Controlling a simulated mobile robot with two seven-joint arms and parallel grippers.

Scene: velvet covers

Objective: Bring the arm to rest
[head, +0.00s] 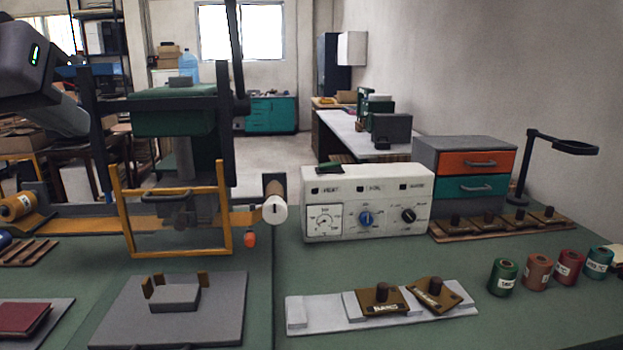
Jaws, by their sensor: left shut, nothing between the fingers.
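My left arm comes in at the upper left, dark grey with a green light. Its gripper end (72,122) is held up in the air beside the left post of the press (175,110); the fingers are hard to make out, and they appear shut and empty. It touches none of the objects on the bench. My right gripper is out of view.
The press has a yellow guard frame (128,225) and a grey bed plate (222,315) before it. A red cover (22,318) lies lower left. A white control box (385,185), two brown holders on a white rack (325,318) and several spools (503,278) stand right.

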